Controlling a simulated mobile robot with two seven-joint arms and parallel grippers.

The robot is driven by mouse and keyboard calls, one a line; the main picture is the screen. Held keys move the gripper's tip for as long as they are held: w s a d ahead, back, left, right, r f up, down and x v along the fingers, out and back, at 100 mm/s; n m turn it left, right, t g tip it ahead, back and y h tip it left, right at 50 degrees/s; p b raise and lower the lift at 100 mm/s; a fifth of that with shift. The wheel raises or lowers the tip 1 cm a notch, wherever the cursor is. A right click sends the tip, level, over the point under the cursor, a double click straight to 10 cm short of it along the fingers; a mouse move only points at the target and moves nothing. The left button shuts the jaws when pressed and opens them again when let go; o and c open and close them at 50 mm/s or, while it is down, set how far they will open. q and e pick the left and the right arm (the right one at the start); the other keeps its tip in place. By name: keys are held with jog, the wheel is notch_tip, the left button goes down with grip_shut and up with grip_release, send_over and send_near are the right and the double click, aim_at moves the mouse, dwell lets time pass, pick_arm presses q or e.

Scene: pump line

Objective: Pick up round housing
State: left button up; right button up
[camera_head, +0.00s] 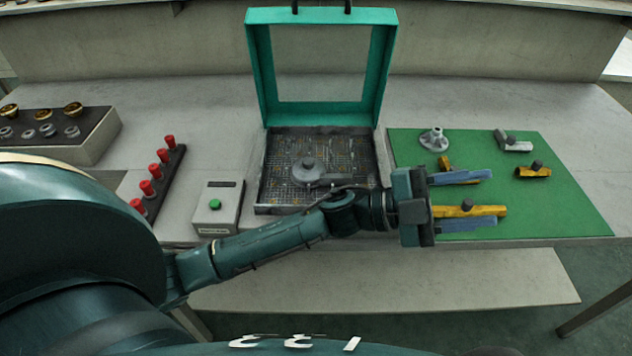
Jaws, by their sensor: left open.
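A pale grey round part with a wide flange and a raised stub (434,138) stands upright at the back left of the green mat; it looks like the round housing. Another grey round part with a side pipe (307,173) lies inside the teal-framed station. My left gripper (490,199) is open over the front left of the mat, in front of the flanged part and apart from it. A yellow bar with a dark knob (485,211) shows between its two blue-grey fingers; I see no grip on it. My right gripper is not in view.
The green mat (570,208) also holds a yellow piece (533,172), a grey piece (514,146) and a yellow piece partly hidden by a finger (444,162). The teal frame (256,75) stands upright behind. A green-button box (217,208) and red-knobbed rack (163,180) are left.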

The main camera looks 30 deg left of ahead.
pick_arm(q)
jog(key=s+d+f+m+g+y+b, duration=0.1)
jog(key=m+g+b, duration=0.1)
jog(key=m+g, duration=0.7)
notch_tip(320, 180, up, 3)
jog(key=t+y+b, duration=0.1)
jog(key=y+b, duration=0.7)
jog(key=y, duration=1.2)
send_over(308, 160)
notch_tip(308, 160, down, 7)
jog(key=shift+w+f+b, duration=0.15)
jog(key=shift+b, duration=0.25)
notch_tip(308, 160, down, 5)
jog(key=shift+f+b, duration=0.1)
jog(key=shift+b, duration=0.25)
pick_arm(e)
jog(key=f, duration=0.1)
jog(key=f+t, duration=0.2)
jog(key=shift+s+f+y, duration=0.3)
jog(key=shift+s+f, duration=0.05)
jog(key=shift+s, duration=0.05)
